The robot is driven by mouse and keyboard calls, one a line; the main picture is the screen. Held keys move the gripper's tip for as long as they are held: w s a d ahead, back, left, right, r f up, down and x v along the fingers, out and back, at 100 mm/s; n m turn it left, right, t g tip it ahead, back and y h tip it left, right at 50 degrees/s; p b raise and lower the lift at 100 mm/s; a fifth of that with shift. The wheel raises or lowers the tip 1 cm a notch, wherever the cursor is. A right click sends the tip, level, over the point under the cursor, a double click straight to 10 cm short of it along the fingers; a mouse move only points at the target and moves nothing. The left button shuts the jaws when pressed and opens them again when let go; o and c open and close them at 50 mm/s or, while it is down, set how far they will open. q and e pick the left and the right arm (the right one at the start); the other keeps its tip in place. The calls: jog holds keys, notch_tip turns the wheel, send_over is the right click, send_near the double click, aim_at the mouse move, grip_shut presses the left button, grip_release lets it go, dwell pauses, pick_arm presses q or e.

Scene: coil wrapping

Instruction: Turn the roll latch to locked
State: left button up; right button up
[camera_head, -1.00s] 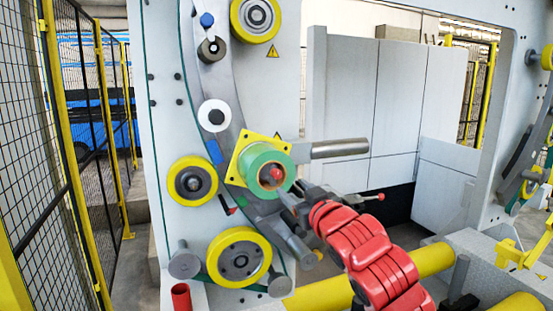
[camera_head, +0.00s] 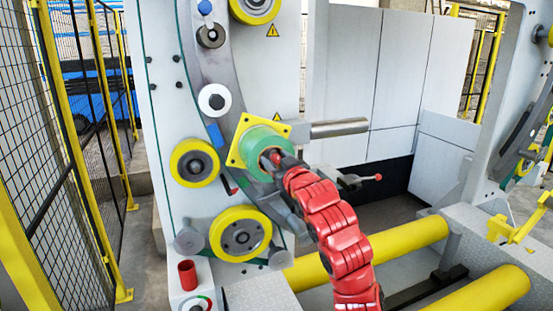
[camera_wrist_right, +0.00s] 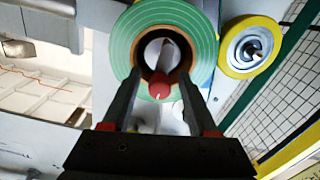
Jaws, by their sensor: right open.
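The green roll (camera_head: 252,145) sits on the wrapping ring in front of a yellow square plate (camera_head: 237,158). In the right wrist view the green roll (camera_wrist_right: 201,45) surrounds a brown core, with the grey-white latch (camera_wrist_right: 153,52) and its red tip (camera_wrist_right: 159,90) in the middle. My right gripper (camera_head: 274,158) is at the roll's face and partly hides the core in the head view. In the right wrist view my right gripper (camera_wrist_right: 160,84) is open, with one finger on each side of the red tip. Contact cannot be told. My left gripper is not in view.
Yellow rollers (camera_head: 195,162) stand on the ring's panel left of the roll. A metal bar (camera_head: 339,128) sticks out to the right. A lever with a red ball (camera_head: 378,177) is close to my right arm. Yellow cylinders (camera_head: 407,237) lie below right; a mesh fence is at left.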

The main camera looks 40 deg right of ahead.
grip_shut()
